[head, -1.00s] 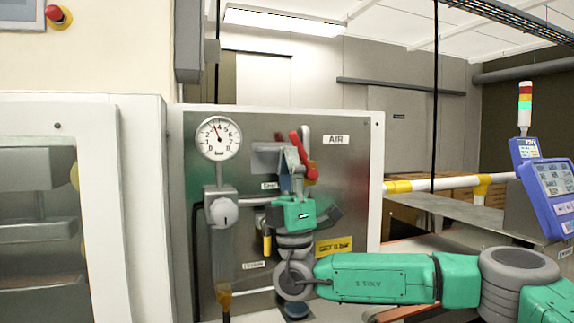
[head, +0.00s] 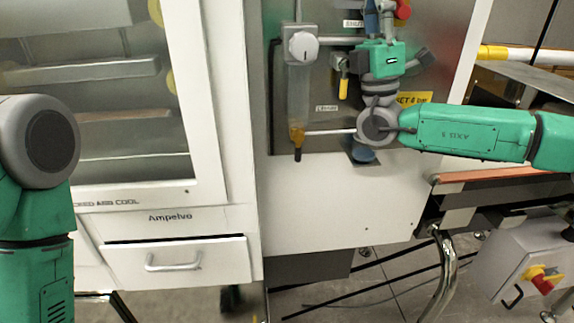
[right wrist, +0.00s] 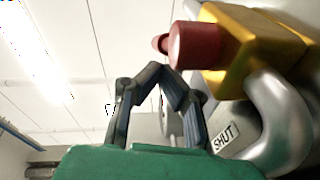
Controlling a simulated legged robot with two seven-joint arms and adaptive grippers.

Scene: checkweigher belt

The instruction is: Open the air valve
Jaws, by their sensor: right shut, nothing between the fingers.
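The air valve shows in the right wrist view as a brass-yellow body (right wrist: 246,50) with a red handle part (right wrist: 193,46) and a silver curved pipe (right wrist: 283,122). In the head view only a bit of the red handle (head: 403,10) shows at the top edge. My right gripper (right wrist: 162,72) is shut and empty, its fingertips together just left of and below the red part. I cannot tell whether they touch it. In the head view the right gripper (head: 379,14) is cut off by the top edge. My left arm is at the left, its gripper out of view.
A SHUT label (right wrist: 225,138) is beside the valve. A regulator knob (head: 303,46), a yellow lever (head: 343,88) and a clear bowl (head: 299,95) are on the steel panel. A white cabinet with a drawer (head: 178,267) stands left; a conveyor (head: 500,185) is at right.

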